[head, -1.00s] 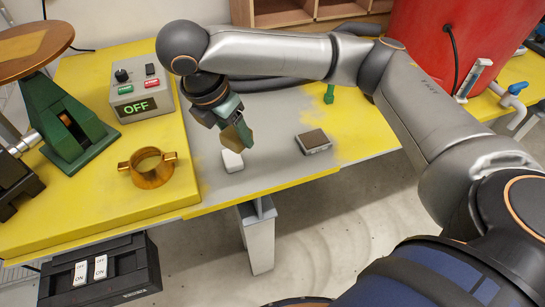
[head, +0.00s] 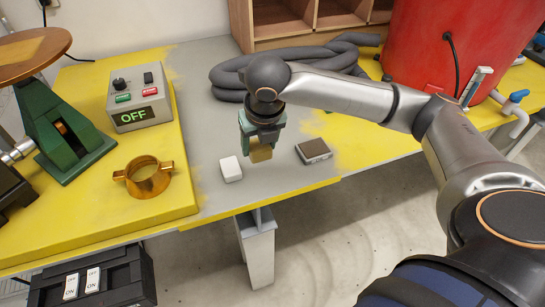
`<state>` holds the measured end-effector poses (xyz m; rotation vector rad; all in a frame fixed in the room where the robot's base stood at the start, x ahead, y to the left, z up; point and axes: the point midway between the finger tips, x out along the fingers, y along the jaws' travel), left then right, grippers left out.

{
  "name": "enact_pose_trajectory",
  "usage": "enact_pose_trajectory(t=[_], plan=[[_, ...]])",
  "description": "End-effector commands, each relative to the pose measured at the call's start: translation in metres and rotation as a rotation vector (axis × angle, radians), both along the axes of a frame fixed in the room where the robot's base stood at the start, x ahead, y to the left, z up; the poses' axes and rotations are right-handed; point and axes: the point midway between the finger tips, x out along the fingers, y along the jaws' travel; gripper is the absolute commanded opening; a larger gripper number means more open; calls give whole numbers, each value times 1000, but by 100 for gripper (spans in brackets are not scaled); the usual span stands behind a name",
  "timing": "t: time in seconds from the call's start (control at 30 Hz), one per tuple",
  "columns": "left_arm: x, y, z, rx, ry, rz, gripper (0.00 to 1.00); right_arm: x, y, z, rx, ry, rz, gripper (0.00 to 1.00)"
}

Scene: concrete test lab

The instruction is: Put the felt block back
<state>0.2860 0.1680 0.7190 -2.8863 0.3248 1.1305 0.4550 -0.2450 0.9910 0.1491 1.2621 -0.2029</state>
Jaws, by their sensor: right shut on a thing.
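My right gripper (head: 261,141) is shut on a small tan block, which I take to be the felt block (head: 261,154). It holds the block from above, over the grey part of the table between a white block (head: 231,169) and a grey block with a dark brown top (head: 313,151). The fingers partly hide the tan block. I cannot tell for sure how high it is above the table. My left gripper is not in view.
A control box reading OFF (head: 140,105), a brass ring with lugs (head: 148,178) and a green stand (head: 70,140) are on the left. A coiled grey hose (head: 225,78), a wooden shelf (head: 275,42) and a red drum (head: 440,50) are behind. The table's front edge is close.

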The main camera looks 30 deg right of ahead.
Motion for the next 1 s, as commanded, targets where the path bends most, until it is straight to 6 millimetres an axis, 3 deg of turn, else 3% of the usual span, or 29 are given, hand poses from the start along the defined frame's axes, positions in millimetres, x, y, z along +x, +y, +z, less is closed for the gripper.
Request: enact_pose_trajectory(t=[0.03,0.2,0.53,0.7,1.0], plan=[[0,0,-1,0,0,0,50,4,-13,-9,-2,4,-6,17],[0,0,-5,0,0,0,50,14,-33,-39,-1,3,-4,17],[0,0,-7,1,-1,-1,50,23,-53,-67,-2,3,-3,17],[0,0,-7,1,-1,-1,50,22,-50,-90,0,2,0,17],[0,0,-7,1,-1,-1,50,23,-50,-93,0,0,0,17]])
